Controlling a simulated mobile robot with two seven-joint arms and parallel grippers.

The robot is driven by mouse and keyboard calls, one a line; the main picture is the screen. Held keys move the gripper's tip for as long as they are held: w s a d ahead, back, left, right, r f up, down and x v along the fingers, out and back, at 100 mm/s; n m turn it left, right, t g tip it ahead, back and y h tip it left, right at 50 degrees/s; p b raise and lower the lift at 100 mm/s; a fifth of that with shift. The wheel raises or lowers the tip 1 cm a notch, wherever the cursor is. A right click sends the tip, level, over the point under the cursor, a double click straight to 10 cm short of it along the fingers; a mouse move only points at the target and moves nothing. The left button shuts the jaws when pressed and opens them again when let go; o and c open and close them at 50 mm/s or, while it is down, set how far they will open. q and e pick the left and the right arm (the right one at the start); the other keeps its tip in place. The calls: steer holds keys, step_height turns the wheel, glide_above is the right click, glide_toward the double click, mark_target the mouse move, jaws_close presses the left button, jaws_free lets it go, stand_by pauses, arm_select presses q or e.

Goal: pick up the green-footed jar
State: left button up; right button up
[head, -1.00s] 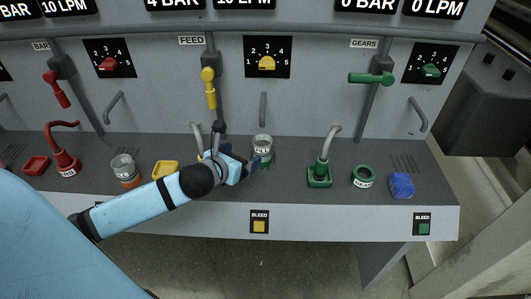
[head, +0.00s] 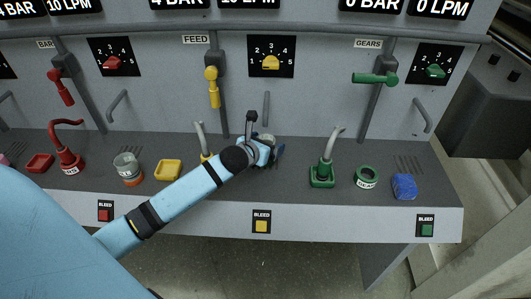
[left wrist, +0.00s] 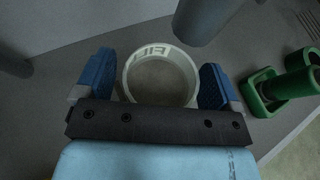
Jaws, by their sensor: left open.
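The green-footed jar is mostly hidden behind my left gripper (head: 268,152) in the head view; a bit of its pale rim (head: 267,137) shows above it. In the left wrist view the jar's pale round rim (left wrist: 160,52) with dark lettering sits between the two blue fingers of my left gripper (left wrist: 158,82). The fingers are apart, one on each side of the jar, with the right finger closer to it. Whether either touches the jar is hard to tell. The jar's green foot is hidden. My right gripper is not in view.
A yellow tray (head: 168,169) and an orange-footed jar (head: 127,168) are to the left. A grey handle (head: 266,108) rises behind the jar.

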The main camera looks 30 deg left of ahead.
arm_select(q)
steer(key=shift+c, duration=0.3)
steer(key=c, duration=1)
steer(key=shift+c, duration=0.2)
steer(key=shift+r, duration=0.15)
steer(key=shift+r, duration=1.75)
steer(key=s, duration=1.7)
steer(key=shift+s+d, duration=0.2)
steer(key=shift+s, duration=0.2)
